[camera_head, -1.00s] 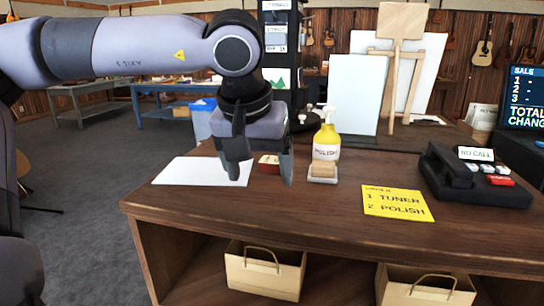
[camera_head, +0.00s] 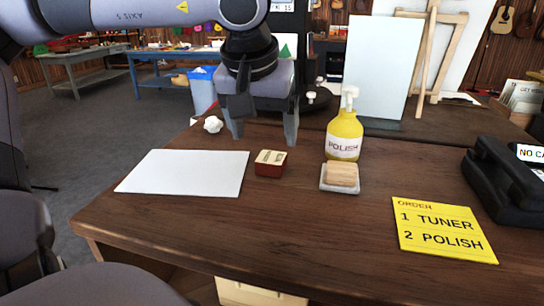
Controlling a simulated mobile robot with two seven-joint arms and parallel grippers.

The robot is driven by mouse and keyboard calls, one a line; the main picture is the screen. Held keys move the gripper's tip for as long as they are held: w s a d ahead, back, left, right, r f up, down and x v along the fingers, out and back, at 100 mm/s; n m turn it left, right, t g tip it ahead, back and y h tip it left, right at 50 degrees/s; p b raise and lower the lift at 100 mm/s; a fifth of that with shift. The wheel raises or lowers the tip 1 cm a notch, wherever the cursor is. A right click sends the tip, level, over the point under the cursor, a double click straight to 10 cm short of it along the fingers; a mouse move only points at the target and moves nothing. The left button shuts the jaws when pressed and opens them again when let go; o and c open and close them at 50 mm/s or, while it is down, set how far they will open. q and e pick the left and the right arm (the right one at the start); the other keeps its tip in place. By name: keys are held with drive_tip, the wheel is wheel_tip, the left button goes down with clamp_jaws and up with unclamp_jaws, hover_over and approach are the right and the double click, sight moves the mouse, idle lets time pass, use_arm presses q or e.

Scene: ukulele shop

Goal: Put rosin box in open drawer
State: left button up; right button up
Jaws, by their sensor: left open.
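A small dark red box with a cream top, which I take as the rosin box (camera_head: 270,163), rests on the wooden counter, right of a white sheet. My left gripper (camera_head: 264,138) is open and empty, pointing down. Its fingertips show just above and beyond the box in the picture, apart from it. My right gripper is not in view. No open drawer is clearly seen. Only the top of a tan container (camera_head: 255,293) shows below the counter's front edge, and I cannot tell whether it is a drawer or a bag.
A yellow polish bottle (camera_head: 344,135) and a tan block (camera_head: 341,173) on a small grey tray stand right of the box. The white sheet (camera_head: 185,172) lies left. A yellow order note (camera_head: 443,229) and a black phone-like device (camera_head: 505,180) are farther right. The front middle counter is clear.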

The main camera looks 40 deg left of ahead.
sight(269, 160)
use_arm(q)
drive_tip(key=x, duration=0.7)
drive_tip(key=shift+s+d, duration=0.15)
drive_tip(key=shift+c, duration=0.3)
drive_tip(key=c, duration=1.2)
drive_tip(key=shift+o, duration=0.2)
drive_tip(key=shift+r, duration=0.1)
